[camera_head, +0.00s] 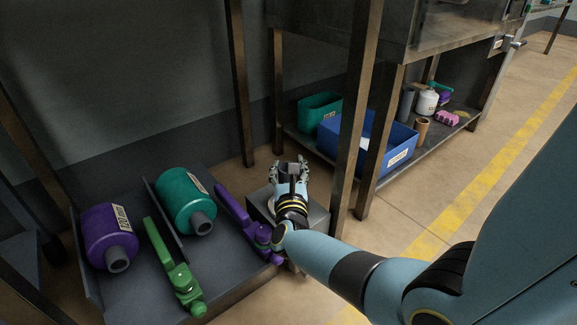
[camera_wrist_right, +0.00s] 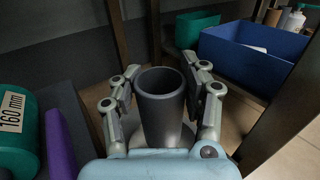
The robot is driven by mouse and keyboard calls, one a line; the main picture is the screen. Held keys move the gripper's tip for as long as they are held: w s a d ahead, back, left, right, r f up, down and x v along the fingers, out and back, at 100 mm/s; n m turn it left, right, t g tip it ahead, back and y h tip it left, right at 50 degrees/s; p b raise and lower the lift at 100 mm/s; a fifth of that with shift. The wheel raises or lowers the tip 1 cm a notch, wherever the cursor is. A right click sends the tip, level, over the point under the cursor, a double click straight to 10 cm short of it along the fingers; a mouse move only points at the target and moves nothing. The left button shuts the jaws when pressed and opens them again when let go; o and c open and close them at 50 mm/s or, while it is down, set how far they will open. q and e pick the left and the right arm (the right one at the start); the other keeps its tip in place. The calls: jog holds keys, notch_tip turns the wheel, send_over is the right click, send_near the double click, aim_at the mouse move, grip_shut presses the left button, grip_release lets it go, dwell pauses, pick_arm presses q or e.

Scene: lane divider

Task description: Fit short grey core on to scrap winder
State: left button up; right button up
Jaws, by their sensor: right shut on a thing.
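My right gripper (camera_head: 290,165) is shut on a grey core, a hollow tube. In the right wrist view, the core (camera_wrist_right: 161,112) stands upright between the fingers of my right gripper (camera_wrist_right: 163,92), its open end toward the camera. A pale round plate (camera_wrist_right: 182,138) shows around the core's far end; whether they touch I cannot tell. In the head view my gripper is over a low grey box-like stand (camera_head: 321,217) with a pale round part on top, probably the scrap winder. My forearm and hand hide much of it. My left gripper is out of view.
Left of the stand, a dark tray (camera_head: 228,264) holds a purple roll (camera_head: 108,236), a teal roll (camera_head: 185,200), a green tool (camera_head: 173,268) and a purple tool (camera_head: 238,212). Table legs (camera_head: 357,115) rise close behind. A blue bin (camera_head: 400,157) sits on the lower shelf.

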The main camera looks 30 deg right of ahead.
jog(key=shift+f, duration=0.25)
jog(key=shift+f, duration=0.35)
jog(key=shift+f, duration=0.55)
jog(key=o, duration=1.2)
jog(key=shift+o, duration=0.2)
jog(key=v, duration=1.2)
jog(key=shift+f, duration=0.1)
